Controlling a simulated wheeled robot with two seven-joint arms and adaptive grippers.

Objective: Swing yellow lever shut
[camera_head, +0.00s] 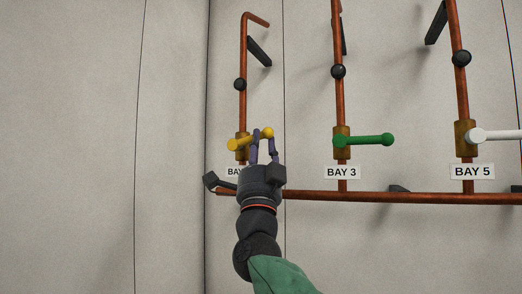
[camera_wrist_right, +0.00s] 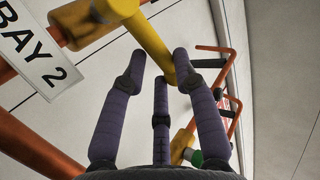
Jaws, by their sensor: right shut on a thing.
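The yellow lever (camera_head: 241,144) sticks out to the right from its brass valve body on the leftmost upright pipe, roughly crosswise to the pipe. Its rounded end (camera_head: 268,132) shows at my right gripper (camera_head: 264,143), whose purple fingers reach up from below. In the right wrist view the yellow lever (camera_wrist_right: 150,42) runs down to its end among the fingertips of the right gripper (camera_wrist_right: 160,62). The right gripper is shut on the lever near this end. The lever's brass valve body (camera_wrist_right: 72,25) shows at upper left there. My left gripper is in no view.
A green lever (camera_head: 365,140) above the BAY 3 label (camera_head: 342,172) and a white lever (camera_head: 498,135) above BAY 5 (camera_head: 472,171) stick out to the right. A horizontal copper pipe (camera_head: 370,198) runs below. The wall at left (camera_head: 70,150) is bare.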

